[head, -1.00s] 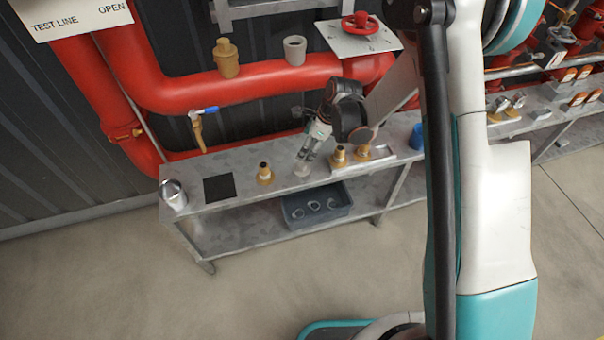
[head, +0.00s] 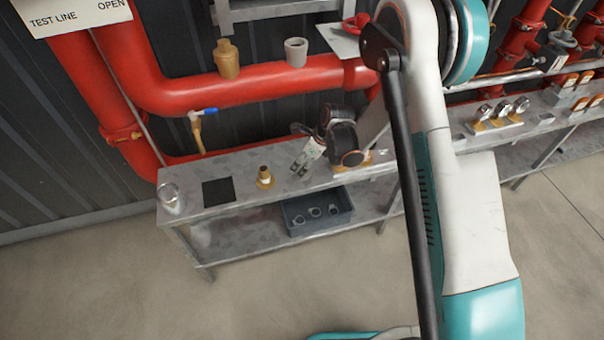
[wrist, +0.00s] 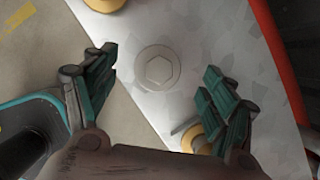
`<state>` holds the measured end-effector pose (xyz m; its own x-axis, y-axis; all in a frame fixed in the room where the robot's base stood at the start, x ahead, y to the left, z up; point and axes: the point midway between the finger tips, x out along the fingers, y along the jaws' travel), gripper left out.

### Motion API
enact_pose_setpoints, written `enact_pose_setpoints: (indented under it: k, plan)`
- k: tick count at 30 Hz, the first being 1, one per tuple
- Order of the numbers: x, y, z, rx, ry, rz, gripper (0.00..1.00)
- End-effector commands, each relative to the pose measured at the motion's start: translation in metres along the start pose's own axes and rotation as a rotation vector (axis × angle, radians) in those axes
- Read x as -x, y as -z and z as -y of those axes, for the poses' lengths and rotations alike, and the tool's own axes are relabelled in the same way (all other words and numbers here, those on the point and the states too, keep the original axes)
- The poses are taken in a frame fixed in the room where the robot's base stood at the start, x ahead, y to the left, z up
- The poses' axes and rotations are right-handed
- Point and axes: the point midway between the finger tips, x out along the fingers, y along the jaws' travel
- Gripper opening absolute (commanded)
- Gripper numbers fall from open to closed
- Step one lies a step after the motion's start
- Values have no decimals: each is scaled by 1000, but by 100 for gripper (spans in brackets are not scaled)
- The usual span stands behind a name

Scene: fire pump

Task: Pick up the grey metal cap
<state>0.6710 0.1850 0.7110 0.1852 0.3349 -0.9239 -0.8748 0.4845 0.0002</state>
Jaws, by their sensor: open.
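The grey metal cap (wrist: 158,68), a round disc with a raised hexagon, lies flat on the grey bench top in the wrist view. The fingers look apart from the cap, though the height gap is hard to judge. In the head view my gripper (head: 298,172) is over the middle of the bench, and I cannot make out the cap there.
A brass fitting (head: 265,177) stands left of my gripper on the bench (head: 235,191); another (wrist: 193,138) is close by my right finger. A dark bin (head: 294,221) sits on the lower shelf. Red pipes (head: 230,90) run behind. A silver cylinder (head: 170,198) stands at the left end.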

Motion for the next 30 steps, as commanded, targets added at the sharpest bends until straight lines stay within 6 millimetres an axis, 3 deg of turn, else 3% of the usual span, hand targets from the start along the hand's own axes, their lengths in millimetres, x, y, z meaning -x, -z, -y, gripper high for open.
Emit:
enact_pose_setpoints:
  k: [10, 18, 24, 30]
  plan:
    - [-46, 9, 1, 1, 0, 0, 77]
    - [-48, 8, 1, 0, 0, 0, 77]
    - [-48, 8, 1, 0, 0, 0, 32]
    - [-48, 8, 1, 0, 0, 0, 29]
